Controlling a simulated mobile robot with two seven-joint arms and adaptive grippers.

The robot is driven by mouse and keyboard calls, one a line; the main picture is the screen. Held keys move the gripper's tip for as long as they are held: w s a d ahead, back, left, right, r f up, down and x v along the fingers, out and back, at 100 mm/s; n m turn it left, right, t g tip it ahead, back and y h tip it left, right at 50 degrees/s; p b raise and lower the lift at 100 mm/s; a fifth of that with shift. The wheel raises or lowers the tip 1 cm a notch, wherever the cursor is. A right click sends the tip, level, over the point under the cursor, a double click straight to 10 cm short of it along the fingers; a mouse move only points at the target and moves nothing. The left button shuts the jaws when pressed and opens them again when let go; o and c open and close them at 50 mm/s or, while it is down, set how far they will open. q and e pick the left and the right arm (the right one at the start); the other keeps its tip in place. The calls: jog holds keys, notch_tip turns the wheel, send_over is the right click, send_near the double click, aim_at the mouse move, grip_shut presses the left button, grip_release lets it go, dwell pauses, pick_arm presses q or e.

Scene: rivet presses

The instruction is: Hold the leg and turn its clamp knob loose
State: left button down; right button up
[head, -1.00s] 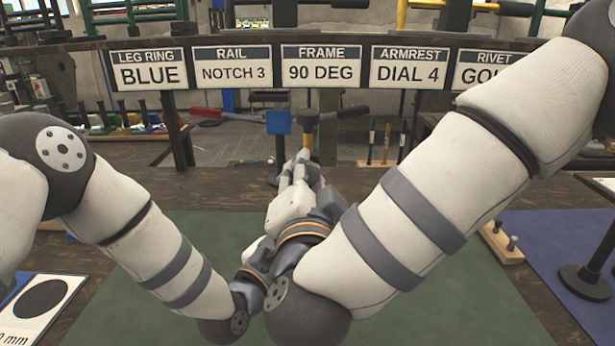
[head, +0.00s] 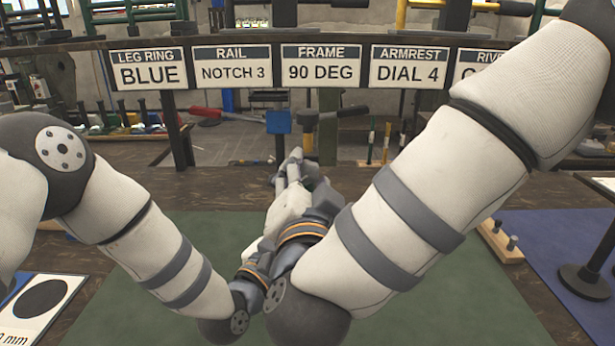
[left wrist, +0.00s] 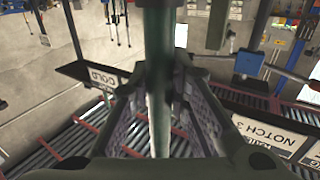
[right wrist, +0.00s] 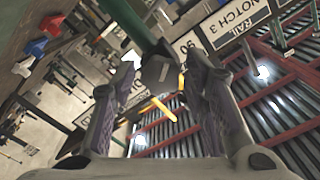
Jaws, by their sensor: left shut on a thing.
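The leg is a dark green tube (left wrist: 159,70) that runs upright through the middle of the left wrist view. My left gripper (left wrist: 165,110) is shut on it, with one finger on each side. In the right wrist view, the green tube (right wrist: 128,18) comes in at the top, with a dark clamp knob (right wrist: 160,72) at its lower side. My right gripper (right wrist: 162,85) is open, its fingers apart on either side of the knob. In the head view my right gripper (head: 292,170) points away over the bench; my arms hide the leg, the knob and the left gripper.
A green mat (head: 400,300) covers the middle of the bench. A wooden block with pegs (head: 500,240) and a blue mat (head: 560,250) lie at the right. A card with a black disc (head: 40,298) lies at the left. Signs such as LEG RING BLUE (head: 149,70) hang behind.

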jog(key=s, duration=1.2)
